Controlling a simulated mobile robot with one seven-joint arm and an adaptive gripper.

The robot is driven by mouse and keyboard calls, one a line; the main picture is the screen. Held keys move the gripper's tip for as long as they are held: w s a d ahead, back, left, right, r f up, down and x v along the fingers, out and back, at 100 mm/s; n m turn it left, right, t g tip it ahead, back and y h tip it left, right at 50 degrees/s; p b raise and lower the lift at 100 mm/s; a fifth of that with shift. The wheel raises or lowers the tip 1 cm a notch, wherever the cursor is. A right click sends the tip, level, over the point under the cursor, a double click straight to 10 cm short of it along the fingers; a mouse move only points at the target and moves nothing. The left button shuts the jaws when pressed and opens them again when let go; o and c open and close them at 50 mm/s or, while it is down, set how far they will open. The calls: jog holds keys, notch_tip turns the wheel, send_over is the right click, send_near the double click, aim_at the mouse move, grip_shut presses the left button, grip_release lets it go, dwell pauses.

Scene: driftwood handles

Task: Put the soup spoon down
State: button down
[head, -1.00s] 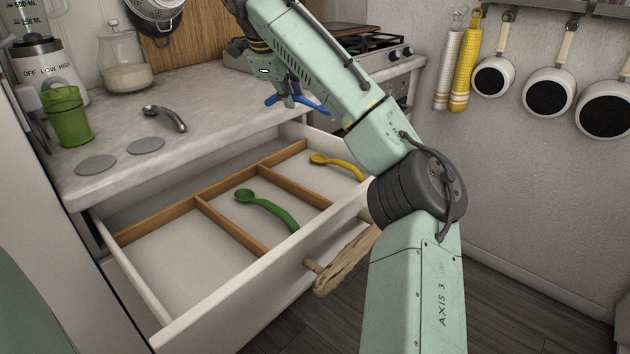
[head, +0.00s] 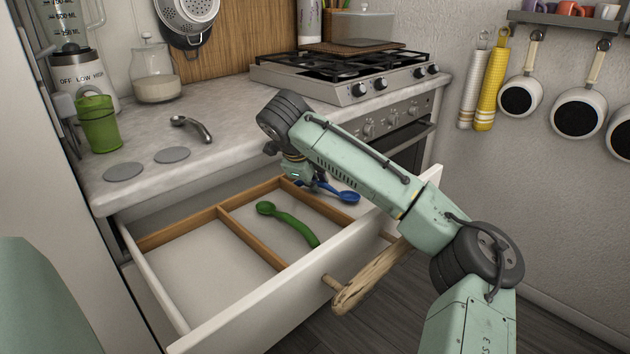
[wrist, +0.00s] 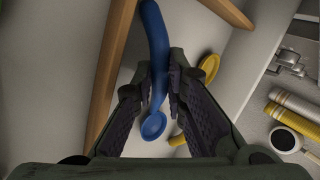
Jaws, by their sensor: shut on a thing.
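My gripper (wrist: 159,88) is shut on a blue spoon (wrist: 153,125), with a finger on either side of its handle. The blue spoon also shows in the head view (head: 345,195), at the right compartment of the open drawer (head: 190,268). I cannot tell whether it touches the drawer floor. A green spoon (head: 290,222) lies in the middle compartment. In the wrist view a yellow spoon (wrist: 209,67) lies beside and below the blue one, partly covered by my gripper. My arm hides it in the head view.
Wooden dividers (head: 250,239) split the drawer; its left compartment is empty. A driftwood handle (head: 372,277) sticks out from its front. On the counter (head: 225,112) are a metal spoon (head: 193,128), two grey discs (head: 124,172) and a green cup (head: 99,124). A stove (head: 345,75) stands behind.

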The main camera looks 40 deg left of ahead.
jog(key=shift+f, duration=0.1)
jog(key=shift+f, duration=0.15)
jog(key=c, duration=1.9)
grip_release()
jog(key=shift+r, duration=0.3)
jog(key=v, duration=1.2)
jog(key=shift+s+f, duration=0.15)
